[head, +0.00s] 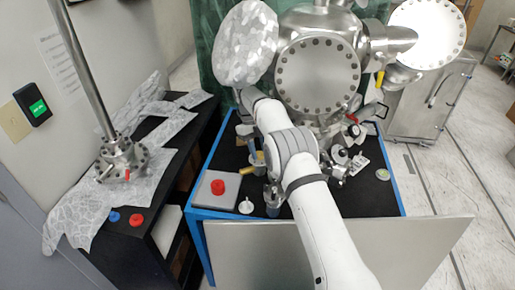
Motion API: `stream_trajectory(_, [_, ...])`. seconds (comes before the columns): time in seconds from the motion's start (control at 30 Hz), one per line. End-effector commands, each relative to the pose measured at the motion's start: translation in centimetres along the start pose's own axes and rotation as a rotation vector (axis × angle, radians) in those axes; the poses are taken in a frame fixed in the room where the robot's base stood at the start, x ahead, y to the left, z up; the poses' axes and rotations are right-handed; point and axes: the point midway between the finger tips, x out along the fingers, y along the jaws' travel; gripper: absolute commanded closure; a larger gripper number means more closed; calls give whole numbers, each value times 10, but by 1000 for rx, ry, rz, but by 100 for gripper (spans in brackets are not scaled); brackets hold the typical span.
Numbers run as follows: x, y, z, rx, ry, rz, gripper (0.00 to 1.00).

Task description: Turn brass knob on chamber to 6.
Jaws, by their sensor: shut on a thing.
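The steel vacuum chamber (318,78) stands at the back of the black table, with a large bolted round flange facing me. My white arm reaches up from the bottom and bends over the table's left half. My gripper (246,130) is small and partly hidden past the arm's bend, low at the chamber's left side. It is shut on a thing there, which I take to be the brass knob. Brass-coloured parts (258,157) show just below it, beside my arm. The knob's scale and numbers cannot be read.
A grey box with a red button (218,187) and a small white part (246,207) lie at the table's front left. Valves with red handles (354,130) crowd the right. A foil-covered side bench (140,150) carries a steel flange with a tall rod.

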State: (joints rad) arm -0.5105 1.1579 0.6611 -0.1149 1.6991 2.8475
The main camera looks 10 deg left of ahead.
Motion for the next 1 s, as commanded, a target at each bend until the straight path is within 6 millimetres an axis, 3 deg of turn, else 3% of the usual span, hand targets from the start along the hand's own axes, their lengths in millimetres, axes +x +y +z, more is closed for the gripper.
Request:
stream_trajectory(0.37, [-1,0,0,4,-3,2,92])
stream_trajectory(0.4, [-1,0,0,4,-3,2,69])
stream_trajectory(0.63, [0,0,0,4,-2,2,50])
stream_trajectory(1.0, [-4,-1,-1,6,-1,3,48])
